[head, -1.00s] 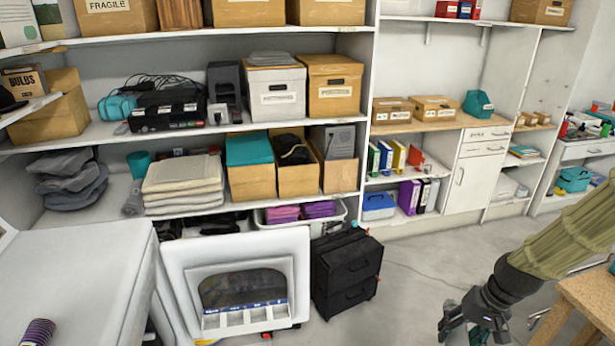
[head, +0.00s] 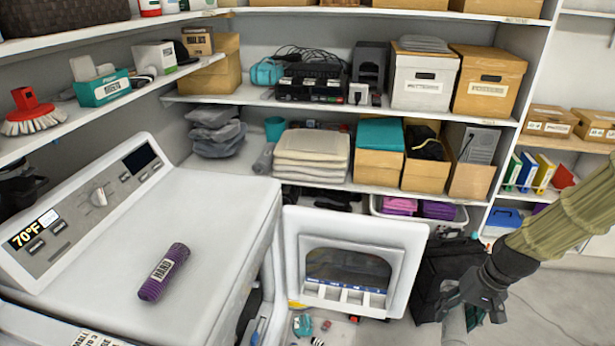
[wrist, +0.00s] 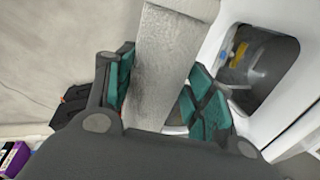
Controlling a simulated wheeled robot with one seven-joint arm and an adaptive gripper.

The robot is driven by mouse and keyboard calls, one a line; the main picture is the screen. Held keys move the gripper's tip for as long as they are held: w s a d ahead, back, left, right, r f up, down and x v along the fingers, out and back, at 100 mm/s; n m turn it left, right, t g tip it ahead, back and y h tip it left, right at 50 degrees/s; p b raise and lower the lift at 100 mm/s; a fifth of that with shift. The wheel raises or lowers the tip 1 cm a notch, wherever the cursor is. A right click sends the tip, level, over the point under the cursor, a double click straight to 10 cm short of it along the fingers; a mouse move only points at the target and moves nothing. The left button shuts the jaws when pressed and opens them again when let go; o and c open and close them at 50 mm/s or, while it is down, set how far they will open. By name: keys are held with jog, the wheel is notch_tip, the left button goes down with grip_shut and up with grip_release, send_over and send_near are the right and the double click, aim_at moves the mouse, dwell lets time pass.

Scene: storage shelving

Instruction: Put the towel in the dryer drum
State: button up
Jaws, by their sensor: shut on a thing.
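A light grey towel (wrist: 165,60) is held between the teal-padded fingers of my gripper (wrist: 160,90), which is shut on it. In the head view my gripper (head: 463,300) hangs right of the open dryer door, with a grey part of the towel (head: 455,325) showing below it. The white dryer (head: 215,215) stands at left, with its door (head: 410,245) swung open. The door's window also shows at right in the wrist view (wrist: 258,70). The drum opening is mostly hidden by the dryer's own front edge in the head view.
A purple roll (head: 164,272) lies on the dryer top. A black drawer unit (head: 432,275) stands behind my gripper. Small items (head: 305,325) lie on the floor by the door. Shelves (head: 400,105) with boxes and folded cloths line the back. Floor at right is clear.

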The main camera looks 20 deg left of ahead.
jog(key=w+a+f+n+b, duration=0.1)
jog(key=w+a+f+b, duration=0.3)
jog(key=a+f+b, duration=2)
jog(key=w+a+f+n+b, duration=0.1)
jog(key=w+a+f+b, duration=0.2)
jog(key=a+f+b, duration=2.1)
jog(key=s+a+r+b, duration=0.1)
jog(key=a+b, duration=0.2)
jog(key=a, duration=0.9)
jog(key=s+a+r+b, duration=0.1)
jog(key=a+r+b, duration=0.15)
jog(key=a, duration=0.85)
jog(key=shift+m, duration=0.3)
jog(key=b+x, duration=0.1)
jog(key=x, duration=0.1)
jog(key=d+b+x, duration=0.1)
jog(key=b+x, duration=0.1)
jog(key=x, duration=0.1)
jog(key=b+x, duration=0.1)
jog(key=x, duration=0.1)
jog(key=shift+s+d+f, duration=0.2)
jog(key=shift+f, duration=0.25)
jog(key=shift+a+b, duration=0.2)
jog(key=shift+b, duration=0.3)
jog(key=shift+f+b, duration=0.6)
jog(key=shift+b, duration=0.4)
